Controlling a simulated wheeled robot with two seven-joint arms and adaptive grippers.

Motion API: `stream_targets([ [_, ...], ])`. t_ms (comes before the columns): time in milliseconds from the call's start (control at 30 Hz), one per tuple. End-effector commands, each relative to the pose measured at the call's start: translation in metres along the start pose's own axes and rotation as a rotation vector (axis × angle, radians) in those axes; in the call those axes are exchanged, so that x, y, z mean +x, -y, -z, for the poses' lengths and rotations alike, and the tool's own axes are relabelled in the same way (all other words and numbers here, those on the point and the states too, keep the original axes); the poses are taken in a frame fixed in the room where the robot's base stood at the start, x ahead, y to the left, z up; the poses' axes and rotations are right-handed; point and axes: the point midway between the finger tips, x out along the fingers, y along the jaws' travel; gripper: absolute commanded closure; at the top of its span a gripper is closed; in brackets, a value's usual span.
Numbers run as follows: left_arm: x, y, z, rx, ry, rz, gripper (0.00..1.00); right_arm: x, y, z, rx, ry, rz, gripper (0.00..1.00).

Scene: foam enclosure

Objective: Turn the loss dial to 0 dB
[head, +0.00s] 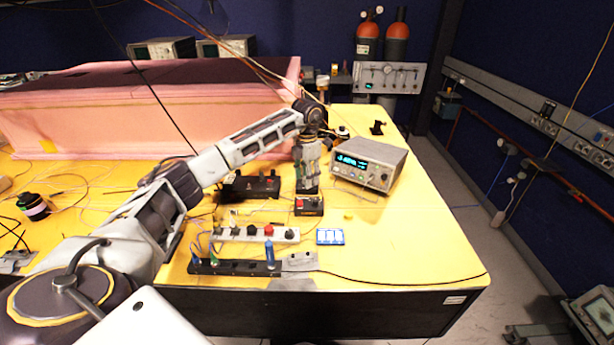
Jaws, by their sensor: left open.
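My left arm reaches in from the left, and my left gripper (307,188) points down over the yellow table. It is open, just behind and above a small black box (310,207) with a red part on its top. I cannot tell whether the fingertips touch this box. No dial marked for loss can be read at this size. A white strip (240,234) with several knobs, one red and others dark, lies in front and to the left of the gripper. My right gripper does not show.
A grey instrument (368,163) with a lit display stands right of the gripper, and a black box (250,187) lies left of it. A black strip (233,267) and a blue-and-white item (330,237) lie in front. Pink foam (110,115) stands behind. The table's right front is clear.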

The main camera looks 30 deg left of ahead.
Motion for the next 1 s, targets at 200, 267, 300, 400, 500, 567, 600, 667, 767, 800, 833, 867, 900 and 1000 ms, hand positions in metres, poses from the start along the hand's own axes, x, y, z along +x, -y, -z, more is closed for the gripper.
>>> stream_targets([
  [200,0.000,0.000,0.000,0.000,0.000,0.000,0.66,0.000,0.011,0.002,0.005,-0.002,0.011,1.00],
  [267,0.000,0.000,0.000,0.000,0.000,0.000,0.74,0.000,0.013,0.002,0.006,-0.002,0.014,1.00],
  [300,0.000,0.000,0.000,0.000,0.000,0.000,0.79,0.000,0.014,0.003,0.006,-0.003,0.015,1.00],
  [400,0.000,0.000,0.000,0.000,0.000,0.000,0.92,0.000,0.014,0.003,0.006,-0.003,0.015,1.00],
  [500,-0.001,0.000,0.000,0.000,0.000,0.000,1.00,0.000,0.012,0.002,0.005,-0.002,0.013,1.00],
  [567,-0.001,0.000,0.000,-0.002,0.000,0.000,1.00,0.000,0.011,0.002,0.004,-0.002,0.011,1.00],
  [600,-0.001,0.000,0.000,-0.006,0.000,0.000,1.00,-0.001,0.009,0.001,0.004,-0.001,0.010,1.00],
  [667,-0.001,0.000,0.000,-0.016,0.000,0.000,1.00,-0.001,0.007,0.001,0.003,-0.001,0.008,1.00],
  [767,-0.001,0.000,0.000,-0.048,0.000,-0.001,1.00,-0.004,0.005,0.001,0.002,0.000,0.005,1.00],
  [800,-0.002,0.000,0.000,-0.063,0.000,-0.001,1.00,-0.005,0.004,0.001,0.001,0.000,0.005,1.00],
  [833,-0.002,0.000,0.000,-0.076,0.000,-0.001,1.00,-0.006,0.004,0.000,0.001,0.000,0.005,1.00],
  [867,-0.002,0.000,0.000,-0.087,0.000,-0.001,1.00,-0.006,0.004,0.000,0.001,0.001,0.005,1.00],
  [900,-0.002,0.000,0.000,-0.102,0.000,-0.001,1.00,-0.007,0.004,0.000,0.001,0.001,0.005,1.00],
  [1000,-0.001,0.000,0.000,-0.128,0.000,-0.001,1.00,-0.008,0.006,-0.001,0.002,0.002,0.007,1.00],
])
